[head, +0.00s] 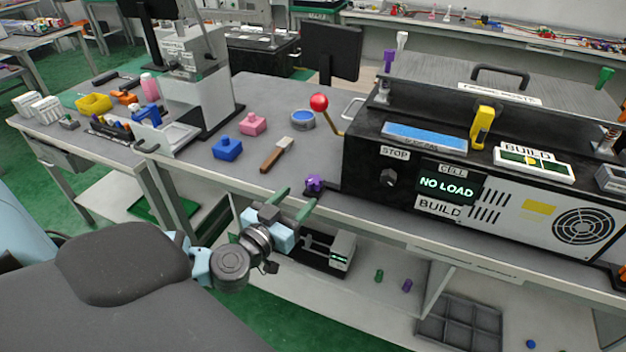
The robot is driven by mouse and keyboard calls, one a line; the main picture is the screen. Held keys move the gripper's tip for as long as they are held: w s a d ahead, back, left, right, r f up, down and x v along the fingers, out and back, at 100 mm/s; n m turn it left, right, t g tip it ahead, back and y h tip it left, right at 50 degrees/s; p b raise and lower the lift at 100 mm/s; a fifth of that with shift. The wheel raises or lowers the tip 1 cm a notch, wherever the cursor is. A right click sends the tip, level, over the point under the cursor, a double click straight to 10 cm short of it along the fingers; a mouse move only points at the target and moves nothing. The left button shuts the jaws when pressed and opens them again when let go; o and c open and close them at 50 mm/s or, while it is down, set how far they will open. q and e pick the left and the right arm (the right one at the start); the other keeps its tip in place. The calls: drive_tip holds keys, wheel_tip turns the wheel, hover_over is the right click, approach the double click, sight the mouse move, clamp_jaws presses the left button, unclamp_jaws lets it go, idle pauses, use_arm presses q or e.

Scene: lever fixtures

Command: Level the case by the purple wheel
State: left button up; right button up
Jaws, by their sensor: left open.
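The black case (362,165) stands on the right part of the bench, with a lit "NO LOAD" display and a fan grille on its front. The purple wheel (314,183) sits on a dark foot at the case's near left corner, low on the bench edge. My left gripper (298,197) is open, with green fingers apart and nothing seen between them. It is just short of the wheel, to its lower left, and one fingertip looks close to the foot; I cannot tell whether they touch. My right gripper is not in view.
A red-knobbed lever (319,103) stands at the case's left end. A brush (277,154), a blue block (227,148), a pink block (253,124) and a round blue-topped tin (303,119) lie on the bench left of it. A grey organiser tray (460,322) is on the lower shelf.

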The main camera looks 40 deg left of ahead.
sight(309, 186)
use_arm(q)
drive_tip(key=shift+w+a+f+b, duration=0.1)
drive_tip(key=shift+w+a+b, duration=0.1)
drive_tip(key=shift+w, duration=1.75)
drive_tip(key=shift+w+a+b, duration=0.1)
drive_tip(key=shift+w+b, duration=0.1)
drive_tip(key=shift+w, duration=1.7)
drive_tip(key=shift+c, duration=0.4)
drive_tip(key=c, duration=0.9)
